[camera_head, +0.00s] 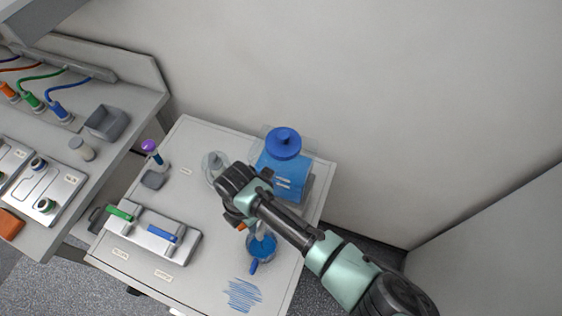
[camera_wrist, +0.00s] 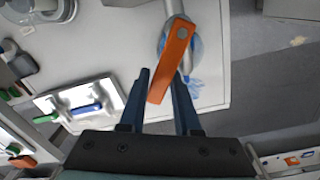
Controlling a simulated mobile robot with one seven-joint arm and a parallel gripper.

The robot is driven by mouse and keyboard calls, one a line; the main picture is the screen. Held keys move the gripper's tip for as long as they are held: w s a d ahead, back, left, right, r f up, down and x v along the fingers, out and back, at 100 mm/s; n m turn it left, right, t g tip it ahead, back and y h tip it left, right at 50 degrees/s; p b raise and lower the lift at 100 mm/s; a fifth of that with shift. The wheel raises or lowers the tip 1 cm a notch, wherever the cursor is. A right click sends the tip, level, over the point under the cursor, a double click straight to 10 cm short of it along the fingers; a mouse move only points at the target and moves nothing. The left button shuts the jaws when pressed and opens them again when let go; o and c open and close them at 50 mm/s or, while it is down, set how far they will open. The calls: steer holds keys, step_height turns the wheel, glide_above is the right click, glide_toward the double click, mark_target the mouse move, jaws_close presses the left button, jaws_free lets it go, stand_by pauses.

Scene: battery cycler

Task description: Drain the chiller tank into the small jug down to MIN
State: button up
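The chiller tank (camera_head: 288,180) stands at the back right of the cart, with blue liquid inside and a blue lid (camera_head: 283,142). Its level against the two pale marks on its front is too small to judge. The small jug (camera_head: 262,247) stands in front of it, holds blue liquid and has a blue handle (camera_head: 253,267). The orange valve lever (camera_wrist: 174,62) sits on a grey pipe above the jug, partly hiding it in the wrist view. My gripper (camera_wrist: 160,75) is open, its fingertips either side of the lever's near end; contact is unclear. My arm hides the fingers in the head view.
A tray with a green and a blue handle (camera_head: 152,238) lies left on the cart. A clear vessel (camera_head: 215,168) and a purple-topped item (camera_head: 150,147) stand behind it. Blue streaks (camera_head: 242,293) mark the cart's front. A workbench (camera_head: 130,85) is at left, a wall behind.

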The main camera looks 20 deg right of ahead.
steer(key=shift+s+d+f+m+g, duration=0.15)
steer(key=shift+d+m, duration=0.15)
steer(key=shift+d, duration=0.1)
steer(key=shift+s+d+f+m+g, duration=0.1)
steer(key=shift+d+m+g, duration=0.05)
steer(key=shift+d+m, duration=0.2)
steer(key=shift+w+a+m, duration=0.15)
steer(key=shift+w+m, duration=0.2)
steer(key=shift+m, duration=0.3)
steer(key=shift+w+r+m, duration=0.1)
steer(key=shift+w+m, duration=0.3)
steer(key=shift+m, duration=0.6)
steer(key=shift+w, duration=0.15)
steer(key=shift+w+a+m, duration=0.1)
steer(key=shift+w+m, duration=0.1)
steer(key=shift+m, duration=0.3)
steer(key=shift+a, duration=0.15)
